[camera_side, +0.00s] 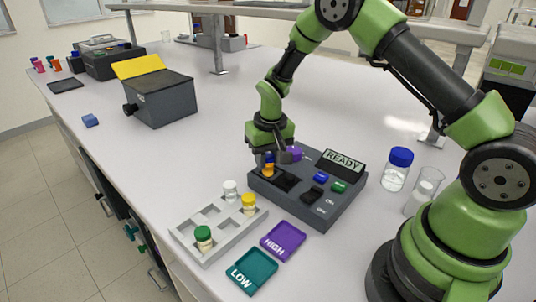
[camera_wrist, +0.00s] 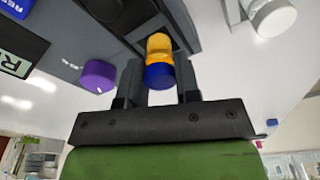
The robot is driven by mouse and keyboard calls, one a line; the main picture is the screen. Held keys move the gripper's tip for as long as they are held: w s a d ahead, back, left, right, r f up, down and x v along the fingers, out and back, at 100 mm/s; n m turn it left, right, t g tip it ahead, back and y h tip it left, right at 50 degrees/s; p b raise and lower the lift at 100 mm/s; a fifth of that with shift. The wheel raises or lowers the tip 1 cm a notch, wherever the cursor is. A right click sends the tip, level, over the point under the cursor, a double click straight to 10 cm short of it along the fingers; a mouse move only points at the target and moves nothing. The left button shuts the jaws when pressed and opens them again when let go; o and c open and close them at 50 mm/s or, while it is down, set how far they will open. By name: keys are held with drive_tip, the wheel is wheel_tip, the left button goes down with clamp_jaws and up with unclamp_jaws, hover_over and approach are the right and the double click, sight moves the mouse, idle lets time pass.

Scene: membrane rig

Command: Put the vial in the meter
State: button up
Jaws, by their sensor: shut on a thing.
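A vial with a blue cap and orange body (camera_side: 268,168) is held upright between the fingers of my gripper (camera_side: 271,156). In the wrist view, the vial (camera_wrist: 158,50) has its blue cap between the two fingers of my gripper (camera_wrist: 160,88), its orange body pointing away. The dark grey meter (camera_side: 325,205) has a display reading READY, a purple knob, blue and green buttons and dark recesses. The vial is at the meter's left end, by a recess; I cannot tell whether its bottom is inside.
A grey rack (camera_side: 187,233) in front holds a white-capped vial (camera_side: 230,187), a yellow-capped vial (camera_side: 249,204) and a green-capped vial (camera_side: 203,236). A purple HIGH tray (camera_side: 271,251) and teal LOW tray (camera_side: 238,284) lie beside it. A blue-capped bottle (camera_side: 396,172) stands right of the meter.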

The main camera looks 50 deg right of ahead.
drive_tip(key=shift+f, duration=0.35)
idle(0.5)
drive_tip(key=o, duration=1.1)
drive_tip(key=shift+r, duration=3.05)
